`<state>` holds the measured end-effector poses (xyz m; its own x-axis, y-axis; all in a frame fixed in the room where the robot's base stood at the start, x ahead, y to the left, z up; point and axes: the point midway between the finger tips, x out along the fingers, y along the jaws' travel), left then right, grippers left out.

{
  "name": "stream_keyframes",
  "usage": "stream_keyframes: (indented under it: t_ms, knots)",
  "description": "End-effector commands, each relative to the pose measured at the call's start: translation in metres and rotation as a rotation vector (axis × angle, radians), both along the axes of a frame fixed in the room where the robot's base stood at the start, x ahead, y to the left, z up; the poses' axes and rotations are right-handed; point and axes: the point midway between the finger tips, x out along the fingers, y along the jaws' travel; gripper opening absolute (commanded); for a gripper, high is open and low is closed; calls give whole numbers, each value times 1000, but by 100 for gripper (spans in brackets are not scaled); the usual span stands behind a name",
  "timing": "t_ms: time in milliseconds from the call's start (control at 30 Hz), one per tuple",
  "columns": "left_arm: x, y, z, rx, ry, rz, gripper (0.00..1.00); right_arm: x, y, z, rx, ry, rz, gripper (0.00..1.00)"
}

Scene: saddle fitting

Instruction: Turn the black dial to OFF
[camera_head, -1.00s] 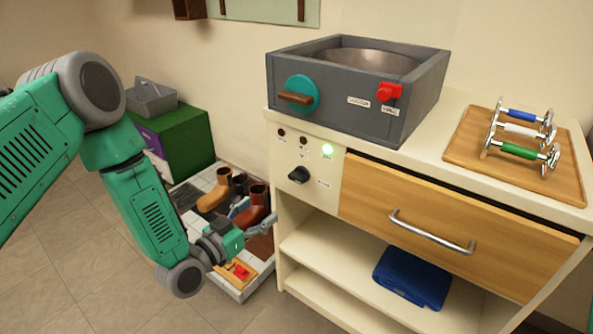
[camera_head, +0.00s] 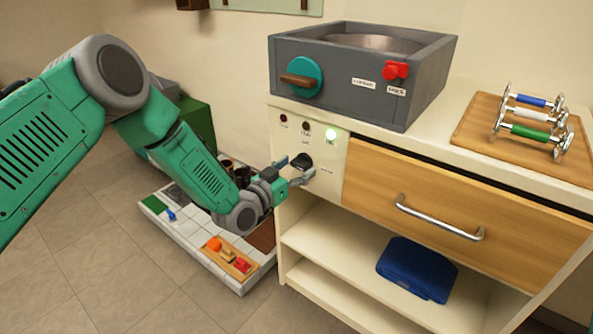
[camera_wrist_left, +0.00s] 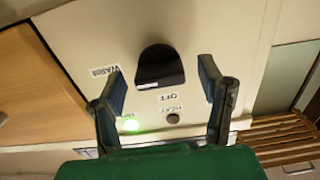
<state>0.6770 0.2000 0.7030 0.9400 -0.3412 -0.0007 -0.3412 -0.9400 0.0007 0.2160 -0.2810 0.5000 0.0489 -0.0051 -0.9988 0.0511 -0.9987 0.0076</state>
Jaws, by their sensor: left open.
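The black dial (camera_head: 302,161) is on the cream front panel of the cabinet, below a row of three lights. My left gripper (camera_head: 295,171) is open, with its fingers either side of the dial. In the left wrist view the dial (camera_wrist_left: 160,66) sits a little beyond and between the open fingertips (camera_wrist_left: 164,84); neither seems to touch it. That view is upside down: an OFF label (camera_wrist_left: 168,97) is just beside the dial and a WARM label (camera_wrist_left: 104,71) is to its left. I cannot tell where the dial points. My right gripper is not in view.
The green light (camera_head: 331,134) is lit. A grey box (camera_head: 340,85) with a teal knob and red valve stands on the cabinet top. A wooden drawer (camera_head: 450,200) with a metal handle is right of the panel. A blue cloth (camera_head: 417,268) lies on the shelf below.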

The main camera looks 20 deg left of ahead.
Motion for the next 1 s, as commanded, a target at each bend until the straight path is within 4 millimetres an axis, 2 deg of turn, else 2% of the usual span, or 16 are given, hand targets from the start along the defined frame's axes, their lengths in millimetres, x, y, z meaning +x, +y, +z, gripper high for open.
stream_keyframes:
  t_ms: [233, 367, 400, 733, 1000]
  knots:
    - [1, 0, 0, 0, 1, 0, 62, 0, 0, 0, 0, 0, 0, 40]
    - [0, 0, 0, 0, 1, 0, 16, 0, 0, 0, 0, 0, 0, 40]
    - [0, 0, 0, 0, 1, 0, 12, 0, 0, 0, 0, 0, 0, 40]
    - [0, 0, 0, -26, 10, 1, 13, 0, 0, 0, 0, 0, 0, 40]
    - [0, 1, -1, -166, 61, 1, 13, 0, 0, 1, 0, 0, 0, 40]
